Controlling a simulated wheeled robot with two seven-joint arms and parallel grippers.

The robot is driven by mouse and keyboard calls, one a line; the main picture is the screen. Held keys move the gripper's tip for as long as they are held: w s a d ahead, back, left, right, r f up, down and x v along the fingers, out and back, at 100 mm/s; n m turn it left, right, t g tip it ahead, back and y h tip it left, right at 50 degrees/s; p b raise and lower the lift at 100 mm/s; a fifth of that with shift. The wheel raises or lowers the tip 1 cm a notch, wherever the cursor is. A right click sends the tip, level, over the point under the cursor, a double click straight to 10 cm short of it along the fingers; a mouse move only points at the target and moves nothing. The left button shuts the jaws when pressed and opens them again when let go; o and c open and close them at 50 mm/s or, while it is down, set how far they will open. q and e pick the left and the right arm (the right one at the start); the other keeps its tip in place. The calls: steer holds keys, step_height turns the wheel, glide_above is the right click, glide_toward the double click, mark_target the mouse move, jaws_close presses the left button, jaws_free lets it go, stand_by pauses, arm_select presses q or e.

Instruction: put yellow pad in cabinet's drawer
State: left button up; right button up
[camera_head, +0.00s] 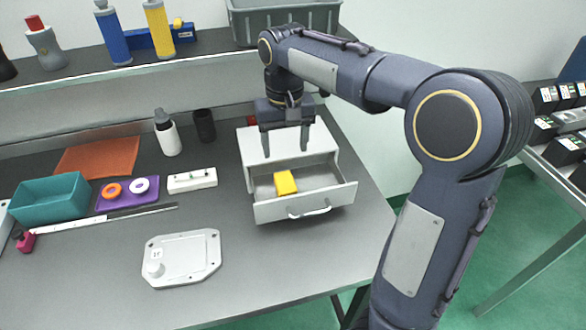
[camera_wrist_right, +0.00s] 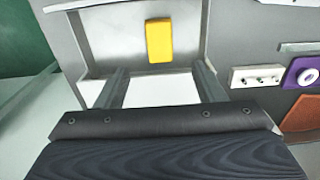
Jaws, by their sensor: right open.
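The yellow pad (camera_head: 285,183) lies inside the open drawer of the white cabinet (camera_head: 325,152), toward the drawer's left side. The drawer (camera_head: 305,205) is pulled out toward the front of the table, with a handle on its front. My right gripper (camera_head: 286,150) hangs above the cabinet top, fingers pointing down, open and empty. In the right wrist view, the open fingers (camera_wrist_right: 160,85) show with the yellow pad (camera_wrist_right: 158,41) beyond them in the drawer, apart from them. My left gripper is not in view.
A white casting plate (camera_head: 182,258) lies on the table left of the drawer. A shelf (camera_head: 150,78) runs behind. The table front is mostly clear.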

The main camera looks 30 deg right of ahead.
steer(key=s+a+f+t+y, duration=0.1)
steer(key=s+f, duration=0.1)
steer(key=s, duration=0.5)
steer(key=s+a+f+t+y, duration=0.1)
steer(key=s+a+f+t, duration=0.1)
steer(key=s, duration=0.6)
steer(key=s+a+f+n+t+y, duration=0.1)
steer(key=s+f+t, duration=0.1)
steer(key=s, duration=0.5)
steer(key=shift+s+a+f+y, duration=0.2)
steer(key=shift+f+y, duration=0.05)
steer(key=shift+y, duration=0.05)
steer(key=shift+c, duration=0.4)
